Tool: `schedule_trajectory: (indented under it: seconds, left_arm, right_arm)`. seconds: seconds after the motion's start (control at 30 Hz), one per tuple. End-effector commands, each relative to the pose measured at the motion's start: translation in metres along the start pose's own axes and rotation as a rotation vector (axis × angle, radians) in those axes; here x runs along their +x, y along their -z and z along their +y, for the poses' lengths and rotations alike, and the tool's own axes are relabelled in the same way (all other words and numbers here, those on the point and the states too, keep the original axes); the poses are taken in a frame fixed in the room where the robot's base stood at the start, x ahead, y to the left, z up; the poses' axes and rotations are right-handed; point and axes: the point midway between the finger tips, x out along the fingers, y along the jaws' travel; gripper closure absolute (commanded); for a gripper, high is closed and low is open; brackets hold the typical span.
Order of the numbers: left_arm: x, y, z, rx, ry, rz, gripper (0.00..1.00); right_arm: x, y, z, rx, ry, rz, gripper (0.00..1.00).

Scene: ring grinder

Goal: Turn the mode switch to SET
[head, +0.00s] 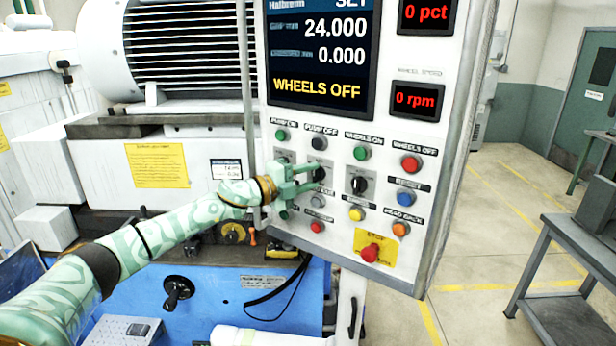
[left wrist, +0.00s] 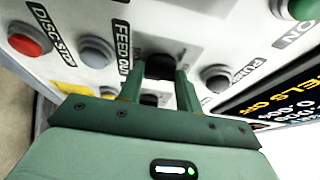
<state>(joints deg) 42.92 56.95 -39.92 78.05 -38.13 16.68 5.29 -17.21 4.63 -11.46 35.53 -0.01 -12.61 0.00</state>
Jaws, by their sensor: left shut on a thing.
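The tilted white control panel (head: 385,130) fills the middle of the head view. My left gripper (head: 318,180) is at the panel's second row, its fingers on either side of a black rotary knob (head: 319,174). In the left wrist view the two green fingers are shut on this dark knob (left wrist: 160,68). The knob's label is too small or hidden to read, so I cannot tell its setting. A second black rotary switch (head: 359,184) sits to its right, clear of the gripper. The display (head: 320,55) has "SET" at its top and "WHEELS OFF" below. My right gripper is not in view.
Close around the knob are the black PUMP OFF button (head: 319,143), a red button (head: 317,227) and a yellow button (head: 356,214). A red stop button (head: 371,252) sits lower on a yellow plate. A grey table (head: 570,250) stands right; floor between is free.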

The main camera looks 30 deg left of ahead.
Motion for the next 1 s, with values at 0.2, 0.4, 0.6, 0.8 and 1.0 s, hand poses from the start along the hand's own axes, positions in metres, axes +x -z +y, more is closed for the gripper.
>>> schedule_trajectory:
  seconds: [0.2,0.4,0.6,0.8,1.0]
  left_arm:
    - [0.0,0.001,0.003,-0.001,-0.004,0.002,0.44]
    - [0.0,0.001,0.001,-0.001,-0.002,0.001,0.44]
    - [-0.01,-0.001,0.003,0.0,-0.003,-0.001,0.44]
    - [-0.055,0.0,0.009,0.003,-0.008,0.0,0.44]
    - [-0.095,-0.002,0.014,0.003,-0.005,-0.003,0.44]
  right_arm:
    - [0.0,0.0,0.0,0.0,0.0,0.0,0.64]
    - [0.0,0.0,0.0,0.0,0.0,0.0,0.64]
    - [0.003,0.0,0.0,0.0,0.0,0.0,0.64]
    - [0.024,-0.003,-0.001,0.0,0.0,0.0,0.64]
    - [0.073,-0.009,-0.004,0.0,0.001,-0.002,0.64]
